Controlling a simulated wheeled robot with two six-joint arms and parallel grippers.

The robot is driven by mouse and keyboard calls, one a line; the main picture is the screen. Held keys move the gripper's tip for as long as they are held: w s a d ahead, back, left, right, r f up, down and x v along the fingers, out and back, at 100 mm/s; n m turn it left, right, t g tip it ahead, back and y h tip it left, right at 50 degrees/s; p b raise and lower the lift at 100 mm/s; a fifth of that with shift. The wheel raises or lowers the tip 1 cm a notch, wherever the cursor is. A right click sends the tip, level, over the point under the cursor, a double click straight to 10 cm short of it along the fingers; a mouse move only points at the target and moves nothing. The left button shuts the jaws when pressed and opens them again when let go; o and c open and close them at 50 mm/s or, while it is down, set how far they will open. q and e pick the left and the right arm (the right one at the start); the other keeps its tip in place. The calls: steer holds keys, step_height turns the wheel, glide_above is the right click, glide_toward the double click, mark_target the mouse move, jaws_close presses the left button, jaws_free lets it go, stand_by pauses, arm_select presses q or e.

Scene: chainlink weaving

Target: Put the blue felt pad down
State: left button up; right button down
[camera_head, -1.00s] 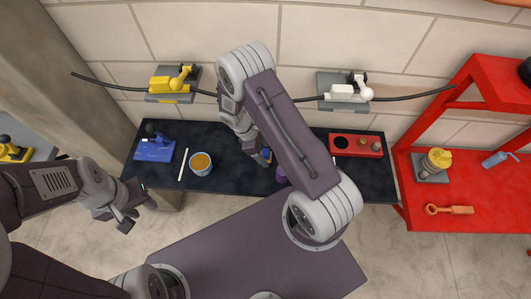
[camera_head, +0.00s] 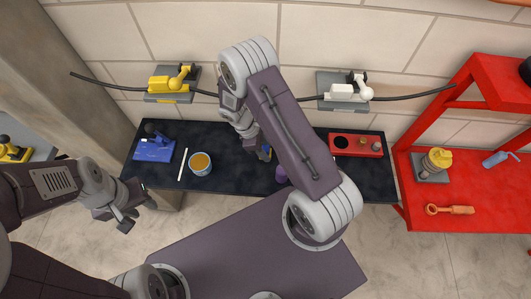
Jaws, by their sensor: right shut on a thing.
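My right gripper (camera_head: 256,150) is over the dark bench mat (camera_head: 225,182), partly hidden by my own forearm. It is shut on what seems to be the blue felt pad (camera_head: 265,149), of which only a small blue patch with some yellow beside it shows. I cannot tell whether the pad touches the mat. My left gripper (camera_head: 127,219) is empty, with its fingers apart, in front of the mat's left end.
On the mat are a blue device (camera_head: 153,150), a white stick (camera_head: 183,165), a tin with orange contents (camera_head: 200,163), a purple item (camera_head: 281,174) and a red block with holes (camera_head: 355,145). A red shelf (camera_head: 465,215) stands right. Yellow (camera_head: 172,84) and white clamps (camera_head: 345,92) hold a wall cable.

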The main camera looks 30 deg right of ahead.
mark_target(266, 148)
step_height(266, 148, up, 8)
steer(key=shift+f+b, duration=0.2)
steer(key=shift+b, duration=0.2)
